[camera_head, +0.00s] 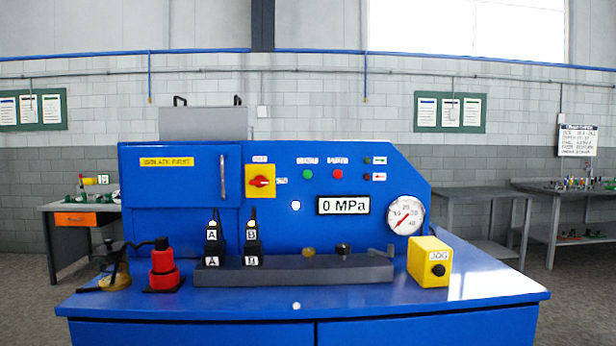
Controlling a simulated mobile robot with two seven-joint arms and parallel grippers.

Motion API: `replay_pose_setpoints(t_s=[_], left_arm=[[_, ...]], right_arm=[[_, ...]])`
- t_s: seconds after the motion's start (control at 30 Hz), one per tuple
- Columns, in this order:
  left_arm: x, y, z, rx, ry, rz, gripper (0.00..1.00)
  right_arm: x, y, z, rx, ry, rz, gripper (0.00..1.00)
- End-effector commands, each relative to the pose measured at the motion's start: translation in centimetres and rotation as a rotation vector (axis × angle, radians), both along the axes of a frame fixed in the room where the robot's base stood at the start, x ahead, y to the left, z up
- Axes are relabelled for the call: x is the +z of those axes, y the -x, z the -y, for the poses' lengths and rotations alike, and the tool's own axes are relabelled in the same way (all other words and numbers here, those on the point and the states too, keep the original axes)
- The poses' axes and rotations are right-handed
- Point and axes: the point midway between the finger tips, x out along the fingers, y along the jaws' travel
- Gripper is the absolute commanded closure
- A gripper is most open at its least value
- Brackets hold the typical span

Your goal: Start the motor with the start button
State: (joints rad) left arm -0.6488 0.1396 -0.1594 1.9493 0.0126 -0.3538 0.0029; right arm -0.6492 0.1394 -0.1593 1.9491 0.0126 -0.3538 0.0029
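The blue machine (380,165) stands straight ahead with its control panel facing me. A red rotary switch on a yellow plate (261,181) is to the left. A display (343,205) below the buttons reads 0 MPa. Neither of my grippers shows in the head view.
On the blue bench top (300,300) stand a red and black tool (164,268), a grey bar (300,271), levers marked A and B, and a yellow box (429,262). A pressure gauge (405,215) is at the panel's right. Side tables stand left and right.

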Motion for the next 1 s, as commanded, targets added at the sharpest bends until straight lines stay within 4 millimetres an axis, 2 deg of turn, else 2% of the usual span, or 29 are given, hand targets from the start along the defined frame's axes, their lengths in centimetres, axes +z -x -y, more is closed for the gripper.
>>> replay_pose_setpoints(t_s=[0.03, 0.1, 0.13, 1.0], left_arm=[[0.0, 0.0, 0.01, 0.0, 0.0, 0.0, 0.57], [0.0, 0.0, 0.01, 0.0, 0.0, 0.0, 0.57], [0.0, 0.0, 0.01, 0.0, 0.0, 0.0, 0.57], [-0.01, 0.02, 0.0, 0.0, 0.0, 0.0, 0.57]], right_arm=[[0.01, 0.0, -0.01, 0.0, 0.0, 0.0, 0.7], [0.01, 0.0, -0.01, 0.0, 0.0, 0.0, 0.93], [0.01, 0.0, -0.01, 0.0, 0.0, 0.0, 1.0], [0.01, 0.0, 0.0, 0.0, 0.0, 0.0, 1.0]])
